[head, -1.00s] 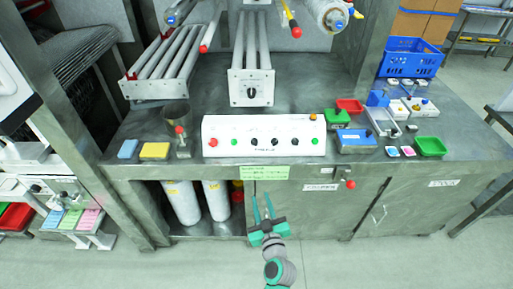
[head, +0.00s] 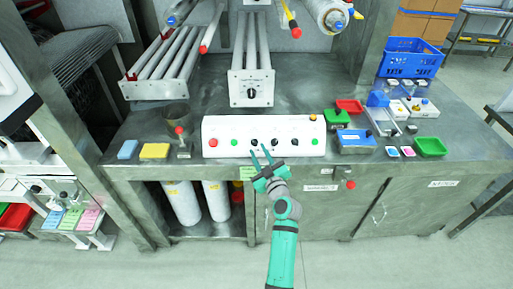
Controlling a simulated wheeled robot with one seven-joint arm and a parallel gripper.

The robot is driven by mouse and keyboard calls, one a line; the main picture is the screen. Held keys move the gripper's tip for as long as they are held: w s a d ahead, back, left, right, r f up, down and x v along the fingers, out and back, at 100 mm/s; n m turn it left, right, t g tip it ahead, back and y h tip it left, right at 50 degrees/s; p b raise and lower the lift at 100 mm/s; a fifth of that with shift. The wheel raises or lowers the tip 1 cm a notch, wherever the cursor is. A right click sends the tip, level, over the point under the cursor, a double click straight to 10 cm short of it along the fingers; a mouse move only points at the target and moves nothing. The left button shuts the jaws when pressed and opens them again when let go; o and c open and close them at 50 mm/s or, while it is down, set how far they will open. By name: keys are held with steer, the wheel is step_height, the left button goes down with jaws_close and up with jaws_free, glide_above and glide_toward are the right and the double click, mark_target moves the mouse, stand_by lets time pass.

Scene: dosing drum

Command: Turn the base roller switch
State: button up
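A white control panel (head: 222,127) stands on the grey bench, with a row of red, green and black controls on its front. Its black knobs (head: 276,142) sit near the middle of the row; their labels are too small to read. Another black rotary knob (head: 251,92) is on the front plate of the middle roller unit (head: 251,70), above and behind the panel. I cannot tell which one is the base roller switch. My gripper (head: 260,151) is open and empty, fingers pointing up in front of the panel's lower middle. Whether it touches the panel is unclear.
A metal cup (head: 177,115) and a small red-knobbed device (head: 182,143) stand left of the panel. A blue box (head: 355,139) and green trays (head: 430,147) are on the right. Cabinet doors (head: 310,212) and a red-knobbed valve (head: 350,184) lie below the bench edge.

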mark_target(255, 144)
steer(key=shift+x, duration=1.7)
jaws_close()
